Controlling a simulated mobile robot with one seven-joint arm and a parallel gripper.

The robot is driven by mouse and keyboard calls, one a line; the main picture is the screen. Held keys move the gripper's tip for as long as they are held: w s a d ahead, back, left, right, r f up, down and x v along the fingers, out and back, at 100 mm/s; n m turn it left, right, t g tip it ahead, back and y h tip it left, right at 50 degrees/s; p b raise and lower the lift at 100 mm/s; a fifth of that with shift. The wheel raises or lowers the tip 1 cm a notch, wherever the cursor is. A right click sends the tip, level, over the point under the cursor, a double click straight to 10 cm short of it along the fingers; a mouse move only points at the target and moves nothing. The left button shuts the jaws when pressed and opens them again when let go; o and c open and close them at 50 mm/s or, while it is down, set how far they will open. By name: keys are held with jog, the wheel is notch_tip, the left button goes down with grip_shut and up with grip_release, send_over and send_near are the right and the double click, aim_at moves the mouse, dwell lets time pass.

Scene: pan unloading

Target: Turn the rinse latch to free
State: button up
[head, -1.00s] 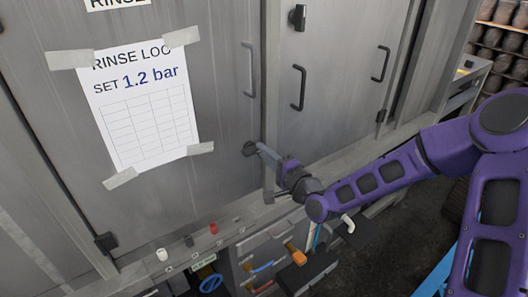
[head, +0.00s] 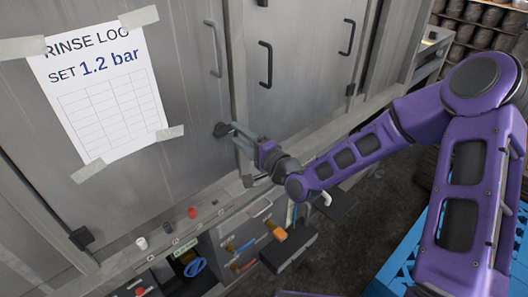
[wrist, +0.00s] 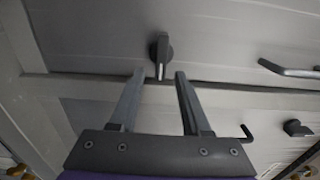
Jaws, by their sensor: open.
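The rinse latch (head: 222,130) is a small dark knob on the grey metal door, right of the taped rinse log sheet. In the wrist view the latch (wrist: 160,50) shows a dark round base with a narrow lever pointing down the picture, toward the gap between my fingers. My gripper (head: 236,137) is at the latch from the right; its fingers partly cover it in the head view. In the wrist view my gripper (wrist: 160,76) is open, with one fingertip either side of the lever's line. I cannot tell whether a finger touches the lever.
The rinse log sheet (head: 100,88) reads "SET 1.2 bar". Bar handles (head: 266,65) stand out from the doors above my gripper. Below runs a ledge with small knobs, including a red one (head: 192,213), and a tool rack with an orange-handled item (head: 276,230).

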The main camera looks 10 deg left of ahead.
jog(key=p+v, duration=0.5)
jog(key=v, duration=1)
jog(key=shift+s+d, duration=0.2)
jog(key=shift+d, duration=0.05)
